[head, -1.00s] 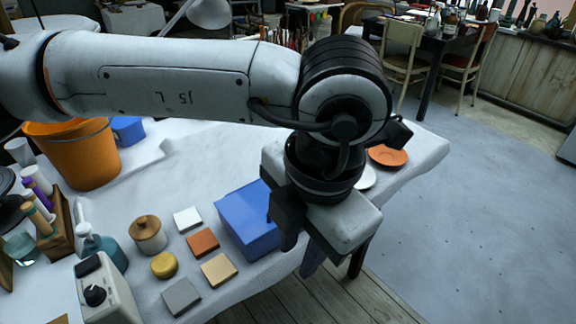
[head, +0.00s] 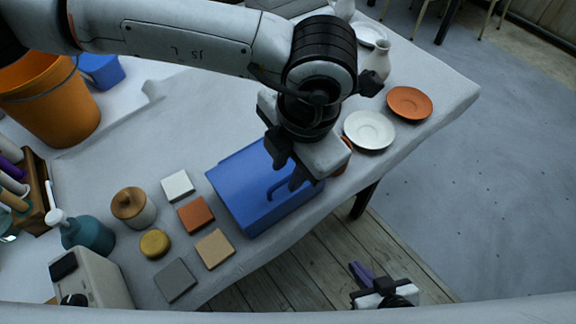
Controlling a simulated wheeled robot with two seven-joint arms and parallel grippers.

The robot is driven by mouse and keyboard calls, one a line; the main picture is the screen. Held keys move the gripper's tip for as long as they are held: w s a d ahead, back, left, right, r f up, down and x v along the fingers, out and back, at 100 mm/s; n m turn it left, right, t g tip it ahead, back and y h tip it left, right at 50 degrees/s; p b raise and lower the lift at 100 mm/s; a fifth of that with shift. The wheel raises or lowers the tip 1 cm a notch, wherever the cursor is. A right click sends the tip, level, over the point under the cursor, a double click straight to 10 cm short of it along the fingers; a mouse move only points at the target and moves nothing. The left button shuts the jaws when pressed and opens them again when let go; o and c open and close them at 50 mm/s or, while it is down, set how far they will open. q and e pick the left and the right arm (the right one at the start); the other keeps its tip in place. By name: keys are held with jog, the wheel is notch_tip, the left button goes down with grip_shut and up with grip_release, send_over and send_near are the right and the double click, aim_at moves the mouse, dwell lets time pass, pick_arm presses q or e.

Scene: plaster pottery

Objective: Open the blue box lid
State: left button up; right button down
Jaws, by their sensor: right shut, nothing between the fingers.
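The blue box (head: 245,200) stands on the white-covered table near its front edge. Its lid looks closed, and a dark blue curved handle (head: 271,189) shows on it. My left gripper (head: 287,168) is over the right part of the box, fingers pointing down with a gap between them. It looks open and empty, close to the handle; I cannot tell whether it touches. The gripper hides the box's right back part. My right gripper (head: 361,272) is low at the bottom, beyond the table's front edge, shut and empty.
Coloured tiles (head: 196,214), a wooden-lidded jar (head: 133,207) and a yellow round piece (head: 155,243) lie left of the box. White (head: 369,130) and orange (head: 409,103) saucers and a white vase (head: 376,62) stand right. An orange bucket (head: 50,105) stands far left.

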pick_arm(q)
jog(key=shift+w+a+f, duration=0.1)
jog(key=shift+w+f, duration=0.1)
jog(key=shift+f, duration=0.7)
grip_shut()
dwell(0.8)
